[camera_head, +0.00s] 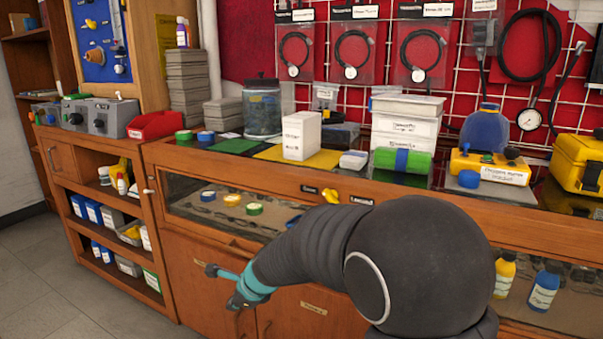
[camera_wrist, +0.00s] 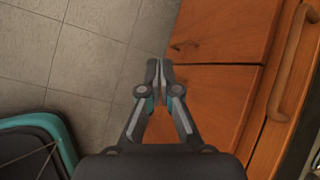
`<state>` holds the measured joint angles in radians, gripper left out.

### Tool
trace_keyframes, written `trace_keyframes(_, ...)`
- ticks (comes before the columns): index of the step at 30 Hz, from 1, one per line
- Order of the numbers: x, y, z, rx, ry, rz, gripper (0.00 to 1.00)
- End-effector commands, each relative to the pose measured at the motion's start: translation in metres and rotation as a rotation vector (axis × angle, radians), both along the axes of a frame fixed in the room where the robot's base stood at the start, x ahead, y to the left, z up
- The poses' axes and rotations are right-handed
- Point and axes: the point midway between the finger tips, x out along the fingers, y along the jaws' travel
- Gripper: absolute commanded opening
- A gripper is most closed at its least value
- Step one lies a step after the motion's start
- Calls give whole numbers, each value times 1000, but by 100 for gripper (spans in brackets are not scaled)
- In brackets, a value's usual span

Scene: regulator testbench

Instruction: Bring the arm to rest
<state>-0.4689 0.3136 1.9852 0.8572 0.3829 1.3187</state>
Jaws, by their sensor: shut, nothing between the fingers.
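My gripper (camera_wrist: 159,66) is shut and empty in the wrist view, its two fingers close together. It points down past the orange-brown wooden cabinet front toward the grey tiled floor. In the head view my gripper (camera_head: 236,303) hangs low before the cabinet doors, below the glass display drawer. My dark arm spans the lower middle and right of the head view and hides part of the cabinet. No object is held.
A long wooden workbench (camera_head: 220,150) carries boxes, jars, a green cylinder (camera_head: 402,161) and a yellow case (camera_head: 578,165). Gauges hang on a white wall grid behind. An open shelf unit (camera_head: 120,255) stands left. Grey tiled floor (camera_head: 50,280) is clear at the lower left.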

Motion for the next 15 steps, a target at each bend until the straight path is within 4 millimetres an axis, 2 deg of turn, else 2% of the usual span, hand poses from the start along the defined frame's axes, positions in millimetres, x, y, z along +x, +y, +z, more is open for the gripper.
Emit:
trace_keyframes(1, -15, -5, -2, -56, -31, 122, 0)
trace_keyframes(5, -51, -29, 3, -200, -132, 458, 0)
trace_keyframes(9, -91, -73, 18, -350, -248, 812, 0)
trace_keyframes(15, -143, -144, 43, -537, -372, 1206, 0)
